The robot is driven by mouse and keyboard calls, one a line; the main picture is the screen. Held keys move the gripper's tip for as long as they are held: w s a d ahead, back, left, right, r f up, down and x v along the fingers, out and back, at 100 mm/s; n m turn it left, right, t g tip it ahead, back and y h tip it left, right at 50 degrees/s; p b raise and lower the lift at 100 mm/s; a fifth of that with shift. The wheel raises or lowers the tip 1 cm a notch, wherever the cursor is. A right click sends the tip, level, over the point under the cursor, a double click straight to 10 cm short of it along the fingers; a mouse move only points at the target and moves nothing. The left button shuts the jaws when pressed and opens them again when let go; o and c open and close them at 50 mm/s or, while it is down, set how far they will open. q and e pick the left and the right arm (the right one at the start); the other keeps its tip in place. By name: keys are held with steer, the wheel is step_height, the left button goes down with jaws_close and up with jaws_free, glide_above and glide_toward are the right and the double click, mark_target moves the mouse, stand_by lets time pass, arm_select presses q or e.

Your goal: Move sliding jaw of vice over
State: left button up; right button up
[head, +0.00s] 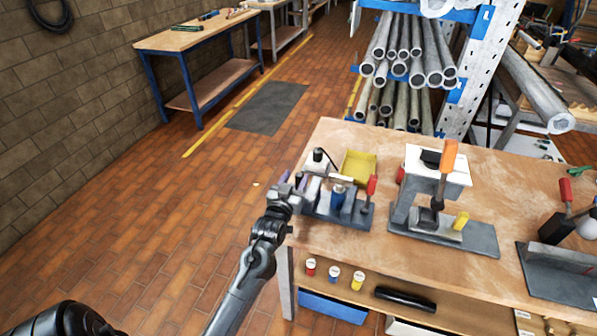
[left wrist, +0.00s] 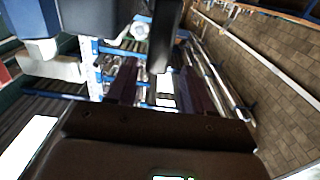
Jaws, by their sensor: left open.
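The fixture beside my left gripper, which looks like the vice (head: 345,216), sits at the near left corner of the workbench. It has a grey base, a blue cylinder (head: 338,197), a red-handled lever (head: 371,188) and a black-knobbed bar. I cannot tell for certain which part is the sliding jaw. My left gripper (head: 299,182) is open at the fixture's left end, its dark purple fingers pointing away. In the left wrist view the fingers (left wrist: 161,88) stand apart, with a dark bar (left wrist: 162,38) showing near the gap; contact is unclear. My right gripper is out of view.
A yellow bin (head: 358,166) stands just behind the fixture. A second fixture (head: 446,236) with an orange handle is to its right, and a third is at the right edge. The workbench (head: 400,280) has a shelf below. Floor on the left is clear.

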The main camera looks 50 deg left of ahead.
arm_select(q)
steer(key=v, duration=0.6)
steer(key=shift+s+p, duration=0.25)
steer(key=shift+p, duration=0.05)
steer(key=shift+f, duration=0.1)
